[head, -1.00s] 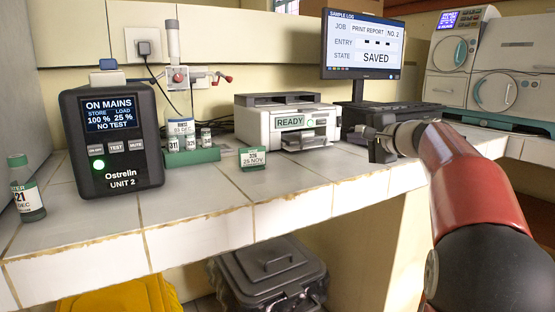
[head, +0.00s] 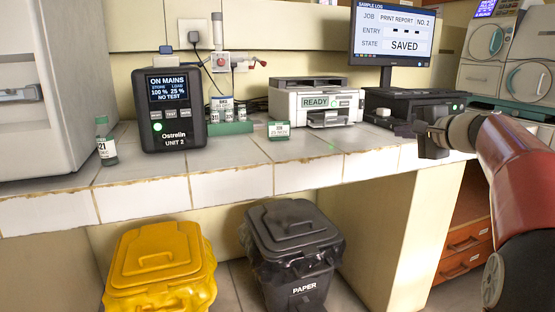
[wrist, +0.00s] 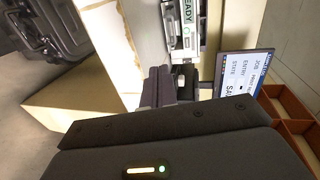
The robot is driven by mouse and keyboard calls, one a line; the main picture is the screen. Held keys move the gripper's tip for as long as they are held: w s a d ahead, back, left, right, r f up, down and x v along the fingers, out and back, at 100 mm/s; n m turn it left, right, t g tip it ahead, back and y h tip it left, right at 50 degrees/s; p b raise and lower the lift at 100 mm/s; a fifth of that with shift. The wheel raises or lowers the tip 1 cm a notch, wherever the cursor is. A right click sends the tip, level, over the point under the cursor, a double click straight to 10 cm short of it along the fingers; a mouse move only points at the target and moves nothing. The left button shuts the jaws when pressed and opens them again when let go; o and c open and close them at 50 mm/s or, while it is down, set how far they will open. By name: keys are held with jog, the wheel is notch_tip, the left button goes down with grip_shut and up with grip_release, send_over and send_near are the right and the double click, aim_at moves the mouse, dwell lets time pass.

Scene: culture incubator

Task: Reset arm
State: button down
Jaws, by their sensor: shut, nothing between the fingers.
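My red and black arm reaches in from the right in the head view. My gripper (head: 432,146) is at its end, in front of the black device below the monitor, near the bench's front edge. In the wrist view the two dark fingers (wrist: 157,88) lie close together, shut and empty. The gripper seems clear of the bench top, but its exact height is hard to tell.
The tiled bench (head: 235,182) holds the Ostrelin unit (head: 172,112), a small bottle (head: 106,145), a vial rack (head: 228,128), a printer (head: 315,103) and a monitor (head: 398,35). Yellow (head: 160,265) and black PAPER (head: 295,250) bins stand below.

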jog(key=s+a+f+n+g+h, duration=0.1)
jog(key=s+a+f+n+g, duration=0.2)
jog(key=s+a+f, duration=0.35)
jog(key=s+a+f+n+g, duration=0.2)
jog(key=s+a+f+n, duration=0.1)
jog(key=s+a, duration=0.5)
jog(key=s+f+n+g+h, duration=0.1)
jog(key=s+f+n+h, duration=0.1)
jog(key=s+f, duration=0.6)
jog(key=s+f+n+g+h, duration=0.2)
jog(key=s+f+n, duration=0.3)
jog(key=s, duration=0.9)
notch_tip(320, 180, down, 3)
jog(key=shift+s+a+r+g+p, duration=0.1)
jog(key=shift+s+a+g+p, duration=0.1)
jog(key=shift+g+p, duration=0.1)
jog(key=shift+w, duration=0.1)
